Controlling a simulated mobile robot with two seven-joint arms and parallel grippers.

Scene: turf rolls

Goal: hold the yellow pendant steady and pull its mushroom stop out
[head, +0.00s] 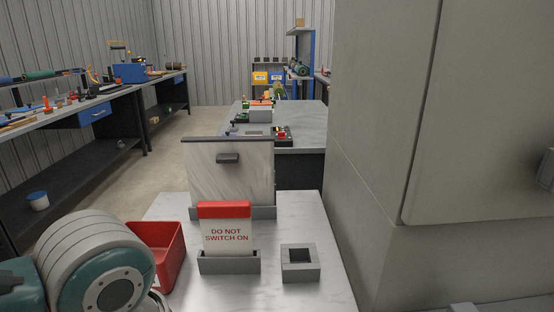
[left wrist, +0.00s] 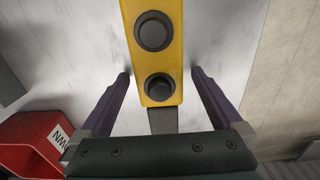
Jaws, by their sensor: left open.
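The yellow pendant (left wrist: 156,60) shows in the left wrist view, running up out of the top edge. Two dark round buttons sit on its visible face, an upper one (left wrist: 153,31) and a lower one (left wrist: 159,87). No mushroom stop shows in either view. My left gripper (left wrist: 160,75) is open, with one dark purple finger on each side of the pendant's lower end. Gaps show between the fingers and the pendant. I cannot make out the pendant in the head view. My right gripper is in neither view.
A red bin (head: 171,257) stands at the left of the light bench top (head: 307,222); it also shows in the left wrist view (left wrist: 35,140). A "DO NOT SWITCH ON" sign (head: 226,232) and a grey square block (head: 300,274) stand nearby. A large grey cabinet (head: 375,180) fills the right.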

